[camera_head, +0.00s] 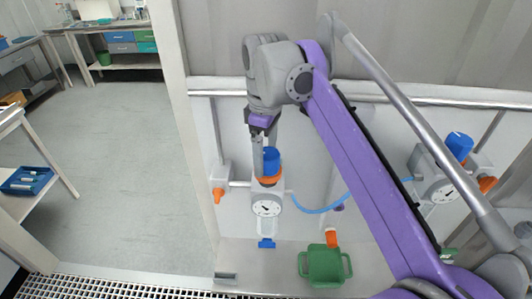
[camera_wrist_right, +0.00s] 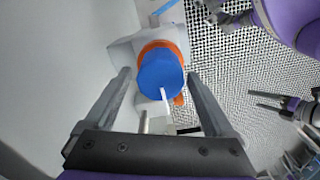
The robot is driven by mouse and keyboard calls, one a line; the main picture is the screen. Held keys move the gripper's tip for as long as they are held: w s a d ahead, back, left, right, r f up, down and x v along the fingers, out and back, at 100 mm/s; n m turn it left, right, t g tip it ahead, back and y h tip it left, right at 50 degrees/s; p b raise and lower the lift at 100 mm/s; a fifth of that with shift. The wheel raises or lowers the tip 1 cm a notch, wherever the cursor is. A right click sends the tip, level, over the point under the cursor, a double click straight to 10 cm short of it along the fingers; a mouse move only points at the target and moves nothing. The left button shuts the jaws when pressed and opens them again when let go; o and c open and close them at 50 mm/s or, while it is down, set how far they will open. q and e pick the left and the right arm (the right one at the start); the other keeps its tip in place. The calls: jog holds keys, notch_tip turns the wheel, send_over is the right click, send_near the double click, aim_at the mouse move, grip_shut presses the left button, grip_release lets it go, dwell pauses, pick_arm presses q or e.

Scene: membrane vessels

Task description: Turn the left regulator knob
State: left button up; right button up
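The left regulator has a blue knob (camera_head: 271,158) above an orange collar, with a white-faced gauge (camera_head: 266,208) below. My right gripper (camera_head: 264,147) is at this knob, reaching down from above. In the right wrist view the blue knob (camera_wrist_right: 160,76) lies between the two parted fingers, with a small gap on each side. A white mark on the knob points towards the bottom of that view. My left gripper (camera_wrist_right: 252,100) shows at the right of the wrist view, its fingers apart and empty; it is not in the head view.
A second regulator with a blue knob (camera_head: 459,144) stands at the right. A blue hose (camera_head: 322,209) runs between the two. A green vessel (camera_head: 324,265) stands below on the ledge. A wall rail (camera_head: 220,93) runs behind my arm. Open floor (camera_head: 110,170) lies at the left.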

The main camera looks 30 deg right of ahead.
aim_at(266, 152)
jog(key=shift+r, duration=0.1)
pick_arm(q)
jog(key=r+p, duration=0.1)
jog(key=w+r, duration=0.1)
jog(key=shift+w+r+p, duration=0.3)
jog(key=shift+p, duration=0.05)
pick_arm(e)
notch_tip(266, 152, up, 11)
jog(key=shift+f, duration=0.2)
dwell(0.3)
